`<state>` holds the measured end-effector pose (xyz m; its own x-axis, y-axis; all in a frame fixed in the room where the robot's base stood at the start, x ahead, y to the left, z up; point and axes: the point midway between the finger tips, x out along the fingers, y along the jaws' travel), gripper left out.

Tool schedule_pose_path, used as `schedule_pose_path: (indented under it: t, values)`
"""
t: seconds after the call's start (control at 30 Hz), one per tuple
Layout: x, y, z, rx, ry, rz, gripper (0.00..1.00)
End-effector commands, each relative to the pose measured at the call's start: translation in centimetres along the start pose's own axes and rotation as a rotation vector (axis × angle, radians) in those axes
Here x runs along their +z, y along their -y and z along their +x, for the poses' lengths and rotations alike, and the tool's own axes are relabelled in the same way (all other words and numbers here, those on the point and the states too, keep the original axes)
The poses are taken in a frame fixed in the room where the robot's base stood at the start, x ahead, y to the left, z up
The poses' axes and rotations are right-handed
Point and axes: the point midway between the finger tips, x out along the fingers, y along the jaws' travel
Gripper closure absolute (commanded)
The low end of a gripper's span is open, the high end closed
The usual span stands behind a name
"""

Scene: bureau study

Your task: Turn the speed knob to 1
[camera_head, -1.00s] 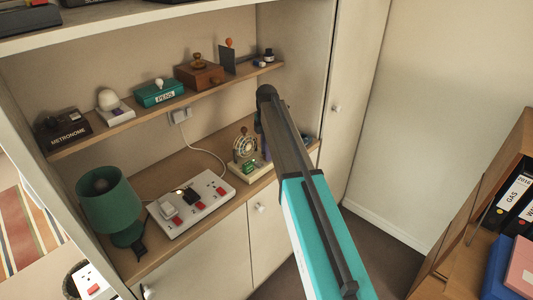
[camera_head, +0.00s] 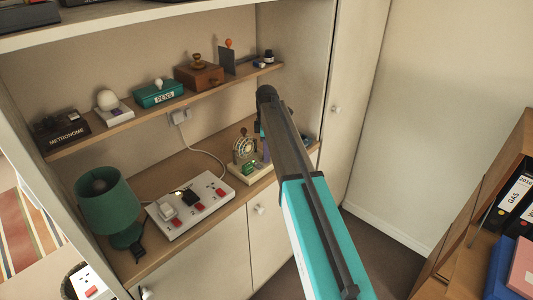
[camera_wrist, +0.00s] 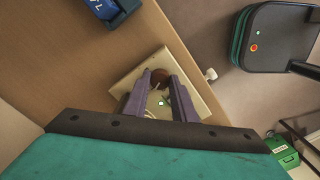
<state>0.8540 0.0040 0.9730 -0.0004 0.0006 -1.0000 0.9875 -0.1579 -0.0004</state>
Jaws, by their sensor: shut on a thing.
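A round brown knob (camera_wrist: 160,76) stands on a cream plate (camera_wrist: 128,84) in the wrist view. My gripper (camera_wrist: 163,80) has its two purple fingers on either side of the knob and is shut on it. The fingers hide part of the knob, and I cannot read any speed marks or a pointer. A small pale green spot shows on the plate between the fingers. In the head view, a cream-based device with a round dial (camera_head: 244,147) stands on the lower shelf, partly behind my arm, which hides the fingertips and knob there.
A blue object with pale lettering (camera_wrist: 112,8) lies near the plate. A green box (camera_wrist: 284,152) is at lower right. The head view shows a power strip (camera_head: 190,205) and a green lamp (camera_head: 107,205) left of the device. The upper shelf (camera_head: 125,119) runs above.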

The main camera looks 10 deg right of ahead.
Motion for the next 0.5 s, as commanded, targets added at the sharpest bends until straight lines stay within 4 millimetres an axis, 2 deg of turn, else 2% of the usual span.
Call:
schedule_pose_path:
  t: [0.1, 0.13, 0.23, 0.5]
  values:
    - [0.08, -0.04, -0.02, 0.001, 0.001, 0.000, 0.98]
    - [0.08, -0.04, -0.02, 0.001, 0.001, 0.000, 0.73]
    - [0.00, -0.03, -0.02, 0.001, 0.001, -0.002, 0.57]
    - [-0.04, -0.01, -0.01, 0.001, 0.001, -0.002, 0.57]
